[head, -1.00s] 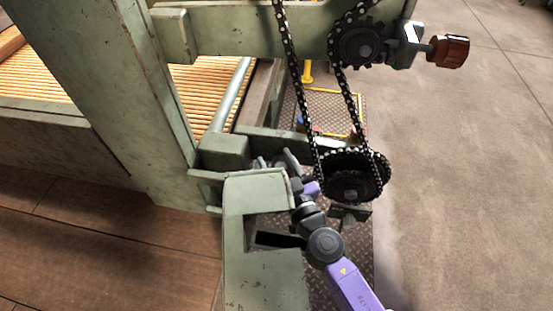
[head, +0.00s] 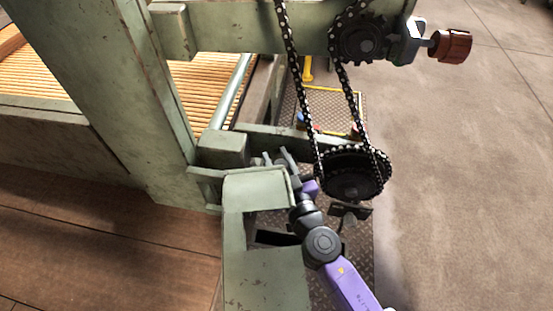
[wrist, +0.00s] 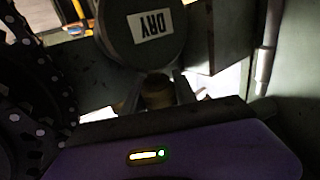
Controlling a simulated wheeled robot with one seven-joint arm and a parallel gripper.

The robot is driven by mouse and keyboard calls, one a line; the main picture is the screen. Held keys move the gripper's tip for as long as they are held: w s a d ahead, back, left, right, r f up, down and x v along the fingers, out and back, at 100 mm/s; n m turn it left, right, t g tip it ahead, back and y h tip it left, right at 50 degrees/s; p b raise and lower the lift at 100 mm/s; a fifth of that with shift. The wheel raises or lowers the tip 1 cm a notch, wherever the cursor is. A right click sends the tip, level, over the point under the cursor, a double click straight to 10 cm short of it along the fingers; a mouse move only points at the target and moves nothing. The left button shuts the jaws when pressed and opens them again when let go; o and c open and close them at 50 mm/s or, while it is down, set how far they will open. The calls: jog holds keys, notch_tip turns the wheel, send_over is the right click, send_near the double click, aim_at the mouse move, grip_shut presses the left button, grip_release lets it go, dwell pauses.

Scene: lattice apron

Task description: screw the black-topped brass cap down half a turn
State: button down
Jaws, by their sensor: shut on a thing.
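My gripper (head: 281,160) reaches in behind the green housing, left of the lower chain sprocket. In the wrist view its two fingers (wrist: 159,94) are closed around a small, dim brass-coloured cylinder, which I take to be the brass cap (wrist: 158,90). Its black top is not clear in this dark picture. A dark round body with an upside-down "DRY" label (wrist: 150,22) is just beyond it. In the head view the cap cannot be made out behind the fingers and housing.
The lower sprocket (head: 354,172) and chain (head: 348,95) are close right of my wrist. The green housing (head: 262,190) stands close on the left. A red-brown knob (head: 453,46) is at the upper right. Open floor (head: 460,180) lies to the right.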

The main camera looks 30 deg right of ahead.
jog(key=shift+f+m+h+b, duration=0.15)
jog(key=shift+m+h+b, duration=0.3)
jog(key=shift+h, duration=0.15)
jog(key=h+b, duration=0.1)
jog(key=m+g+h+b, duration=0.1)
jog(key=b, duration=0.1)
jog(key=m+h+b, duration=0.1)
jog(key=h+b, duration=0.1)
jog(key=shift+d+f+m, duration=0.2)
jog(key=shift+d+m, duration=0.05)
jog(key=h+b, duration=0.1)
jog(key=m+g+h+b, duration=0.2)
jog(key=shift+s+d+r, duration=0.2)
jog(key=shift+d+r, duration=0.05)
jog(key=shift+d, duration=0.05)
jog(key=shift+r+b, duration=0.1)
jog(key=shift+b, duration=0.25)
jog(key=c, duration=1)
grip_release()
jog(key=shift+s, duration=0.15)
jog(key=v, duration=0.7)
jog(key=shift+s+a, duration=0.2)
jog(key=shift+a, duration=0.05)
